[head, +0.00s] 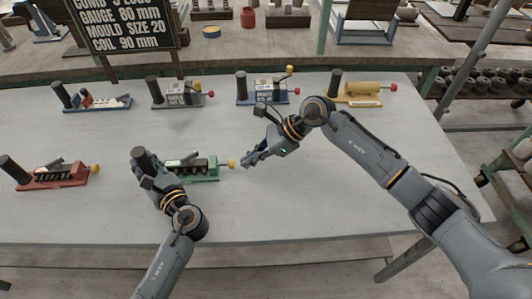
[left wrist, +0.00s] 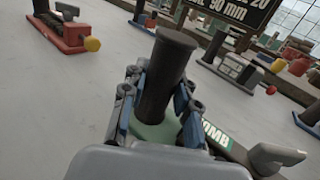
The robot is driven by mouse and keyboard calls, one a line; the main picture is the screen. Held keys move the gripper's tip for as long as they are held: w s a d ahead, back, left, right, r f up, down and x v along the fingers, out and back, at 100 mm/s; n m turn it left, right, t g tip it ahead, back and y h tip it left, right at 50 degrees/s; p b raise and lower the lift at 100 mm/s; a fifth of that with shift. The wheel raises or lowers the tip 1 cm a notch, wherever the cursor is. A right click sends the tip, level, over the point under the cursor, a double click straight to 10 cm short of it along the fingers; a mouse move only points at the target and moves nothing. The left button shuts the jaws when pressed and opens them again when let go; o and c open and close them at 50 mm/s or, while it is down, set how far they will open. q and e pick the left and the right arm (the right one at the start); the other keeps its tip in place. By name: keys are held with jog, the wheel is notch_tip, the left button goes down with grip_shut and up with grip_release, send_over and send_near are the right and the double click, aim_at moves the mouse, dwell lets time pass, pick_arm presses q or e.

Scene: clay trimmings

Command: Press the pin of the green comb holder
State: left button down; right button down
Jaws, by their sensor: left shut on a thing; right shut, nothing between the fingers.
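The green comb holder (head: 208,176) lies on the grey table in the middle of the head view, with a dark comb-like row on top. Its yellow-tipped pin (head: 231,163) sticks out at the right end. My left gripper (head: 150,168) is shut around the dark upright post (left wrist: 163,75) at the holder's left end; in the left wrist view the fingers flank the post above the green base (left wrist: 155,132). My right gripper (head: 250,160) is shut and empty, just right of the yellow tip, with a small gap apparent between them.
A red holder (head: 48,180) stands at the left. Behind are a blue holder (head: 95,104), a grey one (head: 178,102), another blue one (head: 262,97) and a yellow one (head: 357,98). A dark sign (head: 125,25) stands at the back. The table's front is clear.

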aim_at(233, 162)
jog(key=shift+a, duration=0.6)
jog(key=shift+s+a, duration=0.1)
jog(key=shift+a, duration=1.35)
pick_arm(q)
jog(key=shift+d, duration=0.1)
pick_arm(e)
jog(key=d, duration=0.4)
jog(key=shift+w+d, duration=0.2)
jog(key=shift+d, duration=0.2)
jog(key=v, duration=0.9)
jog(key=shift+r, duration=0.3)
